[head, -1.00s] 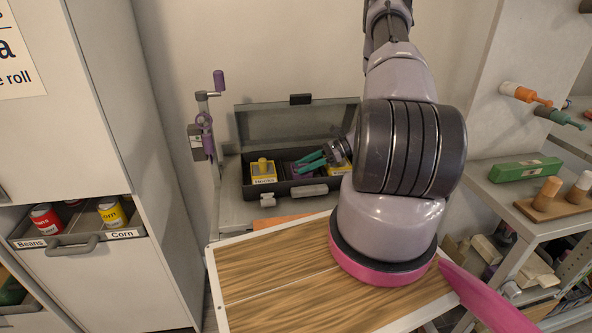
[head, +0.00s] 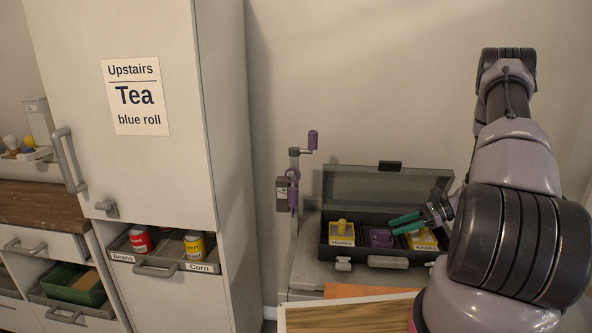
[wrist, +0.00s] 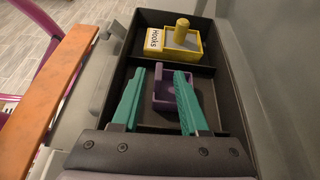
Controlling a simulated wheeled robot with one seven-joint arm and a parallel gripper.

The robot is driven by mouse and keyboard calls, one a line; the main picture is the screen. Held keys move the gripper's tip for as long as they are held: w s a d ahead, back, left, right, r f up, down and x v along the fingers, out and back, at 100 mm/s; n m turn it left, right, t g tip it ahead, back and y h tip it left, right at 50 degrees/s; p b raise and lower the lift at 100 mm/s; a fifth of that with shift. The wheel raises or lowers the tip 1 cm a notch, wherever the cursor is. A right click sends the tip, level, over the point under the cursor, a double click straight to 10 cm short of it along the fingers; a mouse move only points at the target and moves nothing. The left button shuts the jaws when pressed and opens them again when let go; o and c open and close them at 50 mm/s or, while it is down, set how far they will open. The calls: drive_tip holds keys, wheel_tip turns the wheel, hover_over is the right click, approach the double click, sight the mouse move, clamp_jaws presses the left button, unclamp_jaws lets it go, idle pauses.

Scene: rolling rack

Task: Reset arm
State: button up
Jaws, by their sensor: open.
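My gripper (head: 406,223) has teal fingers, spread apart with nothing between them. It is over the open dark toolbox (head: 367,260) on the grey stand. In the wrist view, the fingers (wrist: 158,100) reach over the compartment with a small purple box (wrist: 177,92), one on either side of it; I cannot tell how high above it they are. A yellow box labelled Hooks (head: 341,233) sits in the compartment to the left. Another yellow box (head: 422,240) is at the right, partly behind my gripper.
The raised toolbox lid (head: 385,186) stands behind my gripper. A purple-handled device (head: 292,185) stands to the left. A tall cabinet has an open drawer (head: 163,266) with cans. An orange board (wrist: 50,100) lies along the toolbox's front.

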drive_tip(key=s+a+r+n+h, duration=0.1)
drive_tip(key=a+r+n+h, duration=0.15)
drive_tip(key=r, duration=0.65)
drive_tip(key=s+a+r+n+g+h, duration=0.1)
drive_tip(key=a+r+n, duration=0.2)
drive_tip(key=r, duration=0.5)
drive_tip(key=s+a+r+n+h, duration=0.2)
drive_tip(key=r+n, duration=0.1)
drive_tip(key=r, duration=0.6)
drive_tip(key=s+a+r+n+t+h, duration=0.2)
drive_tip(key=s+a+r+n+t, duration=0.1)
drive_tip(key=s+r, duration=0.5)
drive_tip(key=s+a+r+n+t+h, duration=0.2)
drive_tip(key=s+a+r+n+h, duration=0.1)
drive_tip(key=s+r, duration=0.4)
drive_tip(key=shift+s+r+n+t, duration=0.4)
drive_tip(key=shift+r+n, duration=0.15)
drive_tip(key=shift+r, duration=0.1)
drive_tip(key=shift+a, duration=0.1)
